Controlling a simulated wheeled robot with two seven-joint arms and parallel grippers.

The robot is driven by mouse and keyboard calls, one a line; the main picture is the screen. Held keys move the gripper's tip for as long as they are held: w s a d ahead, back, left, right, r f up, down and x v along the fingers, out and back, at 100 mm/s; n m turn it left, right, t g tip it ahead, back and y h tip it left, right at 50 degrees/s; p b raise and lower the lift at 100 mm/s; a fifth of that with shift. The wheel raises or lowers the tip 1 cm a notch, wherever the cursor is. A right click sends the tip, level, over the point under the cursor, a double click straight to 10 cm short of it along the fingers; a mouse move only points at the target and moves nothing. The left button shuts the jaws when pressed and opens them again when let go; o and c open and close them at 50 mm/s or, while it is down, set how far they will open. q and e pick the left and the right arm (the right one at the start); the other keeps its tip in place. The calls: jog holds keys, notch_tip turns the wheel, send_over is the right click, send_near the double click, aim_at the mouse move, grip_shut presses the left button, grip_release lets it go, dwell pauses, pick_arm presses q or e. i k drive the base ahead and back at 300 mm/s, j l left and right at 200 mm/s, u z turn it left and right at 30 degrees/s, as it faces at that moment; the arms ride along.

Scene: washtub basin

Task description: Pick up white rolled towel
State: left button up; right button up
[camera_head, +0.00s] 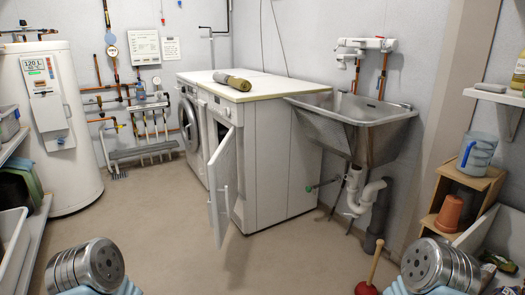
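A small roll (232,81) lies on the white countertop (285,84) above the washing machines, near its front edge. Its left end is pale grey and the rest is olive-brown; I cannot tell if it is the white rolled towel. No plainly white roll shows elsewhere. Neither gripper is in view. Two silver rounded parts at the bottom left and bottom right look like parts of my own arms, far from the roll.
A white appliance door (221,187) stands open into the room. A metal sink (352,112) is right of the countertop. A plunger (368,282) and a wooden step shelf (470,181) stand at right. The middle floor is clear.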

aim_at(222, 78)
jog(key=i+j+z, duration=0.35)
jog(key=j, duration=0.4)
jog(key=i+j+z, duration=0.15)
jog(key=i+j, duration=0.15)
jog(key=i+j+z, duration=0.15)
jog(key=j, duration=0.35)
jog(key=i+j+z, duration=0.15)
jog(key=j, duration=0.3)
jog(key=i+j+z, duration=0.2)
jog(key=j, duration=0.25)
jog(key=j+z, duration=0.15)
jog(key=j, duration=0.3)
jog(key=i+j+z, duration=0.15)
jog(key=j, duration=0.35)
